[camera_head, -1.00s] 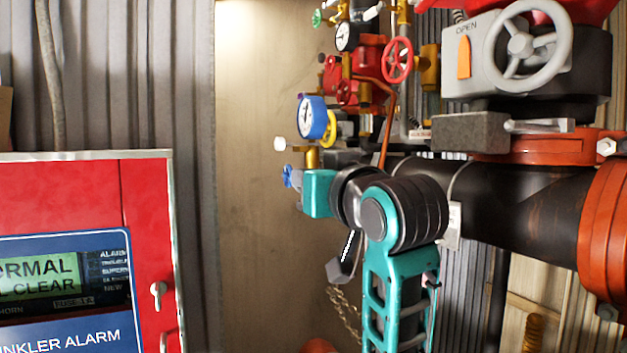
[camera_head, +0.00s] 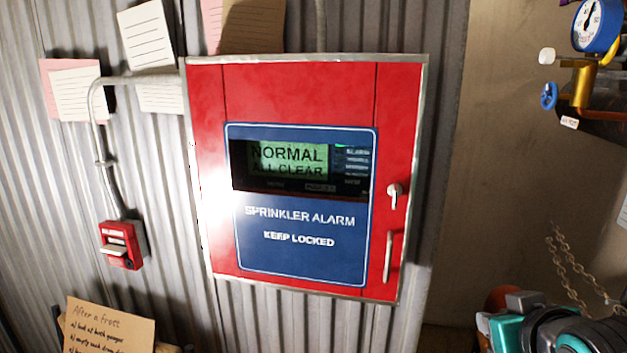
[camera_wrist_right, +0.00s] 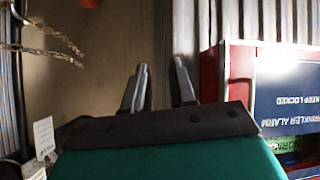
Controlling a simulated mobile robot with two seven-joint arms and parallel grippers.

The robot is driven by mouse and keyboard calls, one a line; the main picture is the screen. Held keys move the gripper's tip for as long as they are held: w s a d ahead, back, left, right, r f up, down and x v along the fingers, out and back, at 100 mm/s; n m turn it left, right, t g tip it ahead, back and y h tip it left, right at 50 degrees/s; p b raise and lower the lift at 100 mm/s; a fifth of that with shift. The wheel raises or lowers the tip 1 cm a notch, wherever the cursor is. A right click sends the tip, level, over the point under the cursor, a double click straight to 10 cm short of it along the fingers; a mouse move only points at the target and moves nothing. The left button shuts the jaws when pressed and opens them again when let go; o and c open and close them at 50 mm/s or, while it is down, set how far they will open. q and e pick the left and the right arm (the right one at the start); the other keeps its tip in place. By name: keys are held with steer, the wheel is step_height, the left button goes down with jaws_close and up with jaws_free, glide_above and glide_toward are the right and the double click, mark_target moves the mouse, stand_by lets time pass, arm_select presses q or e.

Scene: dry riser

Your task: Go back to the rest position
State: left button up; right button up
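My right arm (camera_head: 545,330) shows only as teal and black links at the bottom right corner of the head view. My right gripper (camera_wrist_right: 160,68) appears in the right wrist view with its two grey fingers apart and nothing between them. It points toward a plain tan wall and touches nothing that I can see. My left gripper and left arm are in neither view.
The red sprinkler alarm cabinet (camera_head: 400,130) is closed, its screen reading "NORMAL ALL CLEAR". In the wrist view it is upside down, right of the fingers. A chain (camera_head: 580,265), a blue-rimmed gauge (camera_head: 597,22) and a red call point (camera_head: 121,245) are nearby.

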steer(key=s+a+f+n+g+y, duration=0.1)
steer(key=s+a+f+g, duration=0.25)
steer(key=s+f, duration=0.65)
steer(key=s+a+f+g+y, duration=0.15)
steer(key=s+f+g, duration=0.25)
steer(key=s+f, duration=0.6)
steer(key=w+a+f+n+t+y, duration=0.1)
steer(key=w+a+f+t, duration=0.2)
steer(key=w+f+t, duration=0.4)
steer(key=shift+w+a+f+t, duration=0.25)
steer(key=shift+w+f+t, duration=0.15)
steer(key=shift+f, duration=0.3)
steer(key=shift+d, duration=0.1)
